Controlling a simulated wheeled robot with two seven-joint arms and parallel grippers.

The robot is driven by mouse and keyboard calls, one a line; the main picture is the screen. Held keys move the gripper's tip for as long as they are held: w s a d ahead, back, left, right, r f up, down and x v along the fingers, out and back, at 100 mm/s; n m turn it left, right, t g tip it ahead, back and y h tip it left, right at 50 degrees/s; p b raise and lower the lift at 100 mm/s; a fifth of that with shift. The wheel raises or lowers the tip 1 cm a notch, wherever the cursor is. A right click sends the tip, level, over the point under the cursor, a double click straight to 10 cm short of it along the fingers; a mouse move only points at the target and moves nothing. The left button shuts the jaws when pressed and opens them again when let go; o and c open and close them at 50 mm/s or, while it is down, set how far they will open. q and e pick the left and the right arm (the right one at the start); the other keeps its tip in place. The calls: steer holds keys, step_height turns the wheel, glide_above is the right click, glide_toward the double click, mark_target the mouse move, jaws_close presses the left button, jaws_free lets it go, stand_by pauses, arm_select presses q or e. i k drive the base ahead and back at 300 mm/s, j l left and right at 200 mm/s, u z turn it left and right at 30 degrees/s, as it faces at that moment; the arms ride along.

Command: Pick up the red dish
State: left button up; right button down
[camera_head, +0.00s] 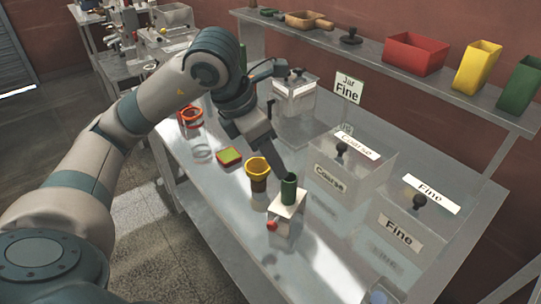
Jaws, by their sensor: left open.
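A small square dish (229,156) with a red rim and a yellow-green inside lies on the metal table. A round red-rimmed item (190,117) stands farther back on the table, and a larger red bin (416,53) sits on the wall shelf; I cannot tell which one the task names. My left gripper (276,158) is open and empty, pointing down over the table, to the right of the small dish and apart from it. Its fingertips are partly hidden behind the cups in front. My right gripper is out of view.
A yellow-rimmed brown cup (258,172) and a green cup (289,188) on a white device (287,215) with a red knob stand close to my gripper. Clear lidded boxes labelled Coarse (345,170) and Fine (404,225) fill the right. The table's front left is clear.

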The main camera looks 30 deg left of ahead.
mark_target(229, 157)
steer(key=u, duration=1.35)
